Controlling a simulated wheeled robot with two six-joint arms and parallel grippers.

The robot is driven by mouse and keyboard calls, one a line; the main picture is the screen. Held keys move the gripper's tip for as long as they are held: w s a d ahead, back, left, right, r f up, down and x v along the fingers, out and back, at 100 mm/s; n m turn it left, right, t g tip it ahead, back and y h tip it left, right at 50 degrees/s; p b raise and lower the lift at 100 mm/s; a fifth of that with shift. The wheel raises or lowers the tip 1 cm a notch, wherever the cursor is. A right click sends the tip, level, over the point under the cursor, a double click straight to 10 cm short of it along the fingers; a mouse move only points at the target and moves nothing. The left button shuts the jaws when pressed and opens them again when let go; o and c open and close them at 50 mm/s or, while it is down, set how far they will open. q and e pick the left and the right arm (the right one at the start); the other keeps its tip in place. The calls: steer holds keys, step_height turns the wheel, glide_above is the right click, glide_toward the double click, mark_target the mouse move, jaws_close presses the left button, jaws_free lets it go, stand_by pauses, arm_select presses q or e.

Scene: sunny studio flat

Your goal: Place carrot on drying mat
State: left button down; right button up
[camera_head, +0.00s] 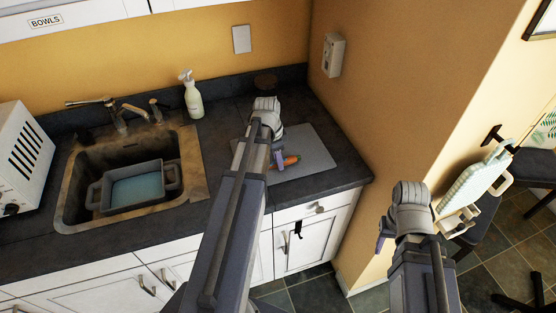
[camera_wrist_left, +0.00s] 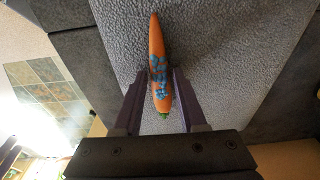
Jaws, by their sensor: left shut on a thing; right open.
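An orange carrot (camera_wrist_left: 157,62) with blue markings and a green top is between the fingers of my left gripper (camera_wrist_left: 158,88) in the left wrist view. The left gripper is shut on it near its green end. In the head view the carrot (camera_head: 291,160) shows at the left gripper (camera_head: 276,161), over the grey drying mat (camera_head: 312,150). The mat (camera_wrist_left: 215,40) fills the background behind the carrot in the wrist view. I cannot tell whether the carrot touches the mat. My right gripper (camera_head: 381,240) is open, off to the right of the counter, and partly hidden by its wrist.
A sink (camera_head: 190,165) holding a grey tub (camera_head: 173,187) is left of the mat. A soap bottle (camera_head: 193,98) stands behind the sink, and a white toaster oven (camera_head: 22,155) stands at far left. A yellow wall (camera_head: 400,90) bounds the counter on the right.

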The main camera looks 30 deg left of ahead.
mark_target(273, 161)
arm_select(q)
steer(key=shift+c, duration=2.3)
jaws_free()
steer(key=shift+r, duration=0.15)
step_height(273, 161, up, 12)
steer(key=s+a+p, duration=0.1)
steer(key=p, duration=1.1)
steer(key=shift+s, duration=0.2)
steer(key=s+d+n, duration=0.1)
steer(key=s+d, duration=0.2)
steer(key=d, duration=0.7)
steer(key=s+d+n+g+y, duration=0.1)
steer(key=s+d, duration=0.3)
steer(key=d, duration=0.6)
steer(key=s+d+n+y, duration=0.1)
steer(key=s+d, duration=0.3)
steer(key=d, duration=0.6)
steer(key=shift+d+n+g, duration=0.15)
steer(key=shift+n+g, duration=0.15)
steer(key=shift+n, duration=0.4)
steer(key=shift+w+f, duration=0.1)
steer(key=shift+f, duration=0.1)
